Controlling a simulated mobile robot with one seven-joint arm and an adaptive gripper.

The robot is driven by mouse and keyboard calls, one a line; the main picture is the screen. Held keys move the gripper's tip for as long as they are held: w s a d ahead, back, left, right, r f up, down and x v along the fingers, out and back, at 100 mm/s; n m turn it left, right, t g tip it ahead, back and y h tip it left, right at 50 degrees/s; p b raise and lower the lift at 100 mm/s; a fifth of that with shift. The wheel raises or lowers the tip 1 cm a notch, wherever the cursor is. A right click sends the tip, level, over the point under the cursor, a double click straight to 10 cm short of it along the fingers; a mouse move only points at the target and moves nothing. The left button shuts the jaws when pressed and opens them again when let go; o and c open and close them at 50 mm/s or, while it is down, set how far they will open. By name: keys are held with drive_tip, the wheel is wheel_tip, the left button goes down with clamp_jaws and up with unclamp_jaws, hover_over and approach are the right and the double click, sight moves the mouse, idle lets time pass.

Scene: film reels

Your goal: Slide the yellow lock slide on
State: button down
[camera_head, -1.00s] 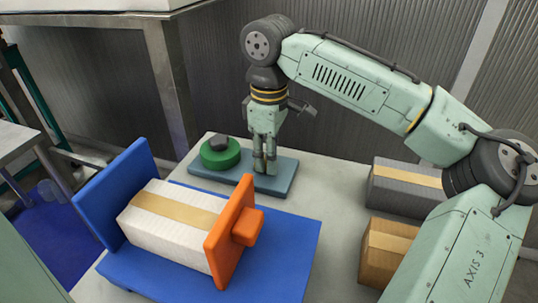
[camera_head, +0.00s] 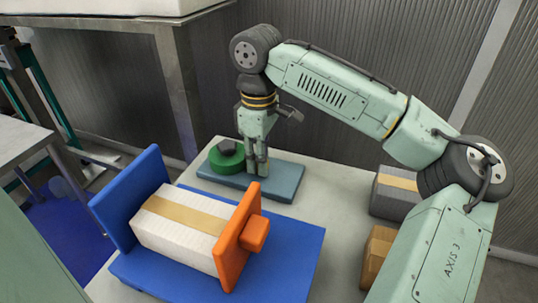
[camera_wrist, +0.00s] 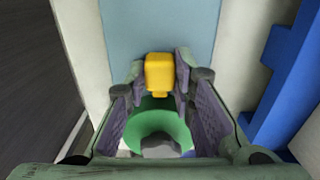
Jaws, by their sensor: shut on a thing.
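The yellow lock slide (camera_wrist: 159,74) shows in the wrist view between the fingers of my gripper (camera_wrist: 156,88); they are shut on it. In the head view my gripper (camera_head: 257,168) points down over the blue-grey base plate (camera_head: 284,184), and its fingers hide the slide. A green disc (camera_head: 224,161) with a dark knob (camera_head: 229,148) stands on the left end of the plate, close beside the gripper. The green disc (camera_wrist: 158,121) also shows below the slide in the wrist view. I cannot tell whether slide and disc touch.
A blue fixture (camera_head: 128,200) with an orange clamp plate (camera_head: 237,245) holds a white taped box (camera_head: 180,230) in front. A grey box (camera_head: 396,196) and a brown box (camera_head: 376,254) lie at right. The table between is clear.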

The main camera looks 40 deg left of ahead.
drive_tip(key=shift+a, duration=0.15)
drive_tip(key=c, duration=1.4)
unclamp_jaws()
drive_tip(key=shift+o, duration=0.2)
drive_tip(key=shift+r, duration=0.15)
wheel_tip(320, 180, up, 12)
